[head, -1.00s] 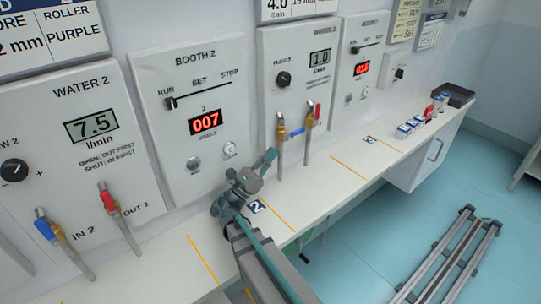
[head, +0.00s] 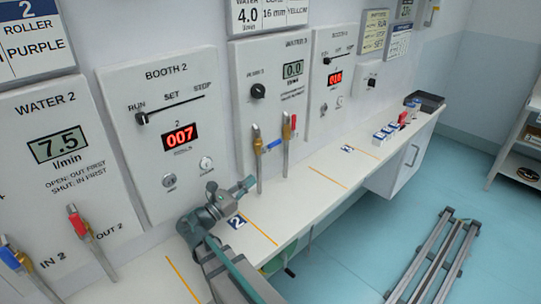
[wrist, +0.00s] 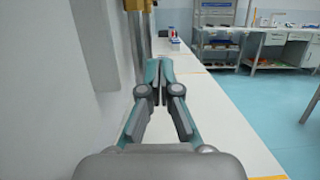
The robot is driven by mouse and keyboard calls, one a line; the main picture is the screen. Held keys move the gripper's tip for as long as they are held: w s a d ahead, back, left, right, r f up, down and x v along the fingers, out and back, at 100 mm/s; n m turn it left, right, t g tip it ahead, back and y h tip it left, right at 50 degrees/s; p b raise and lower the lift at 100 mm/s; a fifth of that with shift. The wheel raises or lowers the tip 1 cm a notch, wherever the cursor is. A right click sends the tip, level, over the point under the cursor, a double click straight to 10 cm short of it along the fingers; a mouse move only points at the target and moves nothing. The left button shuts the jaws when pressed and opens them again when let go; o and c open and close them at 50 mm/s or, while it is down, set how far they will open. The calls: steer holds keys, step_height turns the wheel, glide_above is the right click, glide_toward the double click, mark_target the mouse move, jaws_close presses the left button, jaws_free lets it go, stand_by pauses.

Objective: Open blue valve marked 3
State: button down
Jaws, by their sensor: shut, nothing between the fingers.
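The Water 3 panel (head: 281,90) carries two brass valves on pipes. The left one has a blue handle (head: 272,146), which sits crosswise to its pipe and points right. The right one has a red handle (head: 293,122) that stands along its pipe. The panel display seems to read 0.0. My gripper (head: 250,183) is shut and empty, just left of the blue valve's pipe and below its handle; I cannot tell if it touches the pipe. In the wrist view, my closed fingers (wrist: 160,72) point along the counter, with a brass valve (wrist: 140,5) just beyond at the top.
The white counter (head: 315,184) runs along the wall under the panels. Booth 2 (head: 165,125) and Water 2, with its own blue (head: 14,257) and red (head: 77,221) handles, are to the left. Small blue-and-white boxes (head: 385,133) stand farther right. A rail (head: 430,262) lies on the floor.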

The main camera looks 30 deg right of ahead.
mark_target(272, 145)
steer(key=w+d+r+p, duration=0.2)
steer(key=d+r, duration=0.4)
steer(key=d, duration=0.3)
steer(key=shift+d+r+p, duration=0.2)
steer(key=shift+p, duration=0.4)
steer(key=shift+w+b, duration=0.15)
steer(key=shift+b, duration=0.2)
